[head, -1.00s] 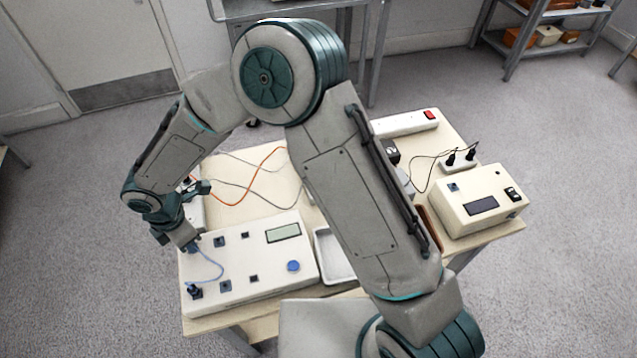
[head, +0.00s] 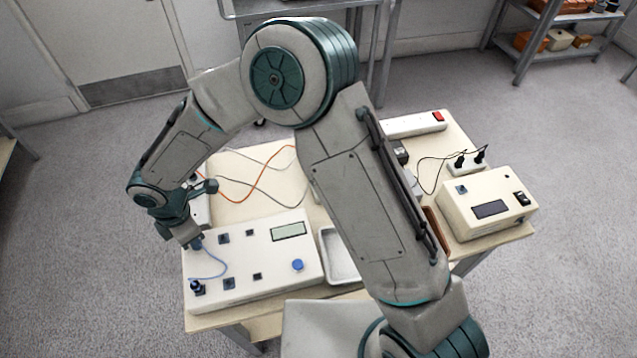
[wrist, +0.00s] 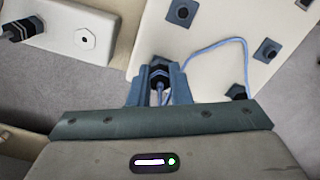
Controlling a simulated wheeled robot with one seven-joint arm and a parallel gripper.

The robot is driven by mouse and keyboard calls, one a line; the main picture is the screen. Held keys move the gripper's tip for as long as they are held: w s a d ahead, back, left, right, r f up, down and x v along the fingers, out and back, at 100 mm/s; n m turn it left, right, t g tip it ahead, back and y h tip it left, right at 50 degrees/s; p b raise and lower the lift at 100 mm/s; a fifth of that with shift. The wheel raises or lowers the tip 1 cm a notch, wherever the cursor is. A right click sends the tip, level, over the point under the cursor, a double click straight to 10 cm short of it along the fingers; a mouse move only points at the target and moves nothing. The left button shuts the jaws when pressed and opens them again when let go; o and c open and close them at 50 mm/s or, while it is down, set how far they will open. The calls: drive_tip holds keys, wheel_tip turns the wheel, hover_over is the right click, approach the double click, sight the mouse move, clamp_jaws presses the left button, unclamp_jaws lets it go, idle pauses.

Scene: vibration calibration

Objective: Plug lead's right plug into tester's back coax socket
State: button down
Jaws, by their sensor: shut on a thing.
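The tester is a cream box (head: 275,262) with a display, a blue knob and several dark square sockets on top. My gripper (head: 194,243) is at its back left corner. In the wrist view my gripper (wrist: 158,85) is shut on a dark plug (wrist: 160,68) of the blue lead, at a socket on the tester's panel (wrist: 212,75). The fingers hide most of that socket, and I cannot tell whether the plug is in it. The blue lead (head: 222,264) loops to its other plug (head: 197,286), which stands in the tester's front left socket.
A white box (wrist: 70,33) with a hex socket and a plugged-in black plug (wrist: 22,30) is beside the tester. A white tray (head: 341,262) stands right of the tester. Another cream instrument (head: 485,205) is at the table's right. Orange and grey cables lie behind.

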drive_tip(key=shift+m+b, duration=1.75)
drive_tip(key=shift+m, duration=1.05)
drive_tip(key=shift+m+b, duration=1.5)
drive_tip(key=shift+m, duration=1.2)
drive_tip(key=c, duration=1.3)
unclamp_jaws()
drive_tip(key=shift+o, duration=0.2)
drive_tip(key=shift+r, duration=0.1)
drive_tip(key=shift+r+p, duration=1.75)
drive_tip(key=shift+r, duration=0.7)
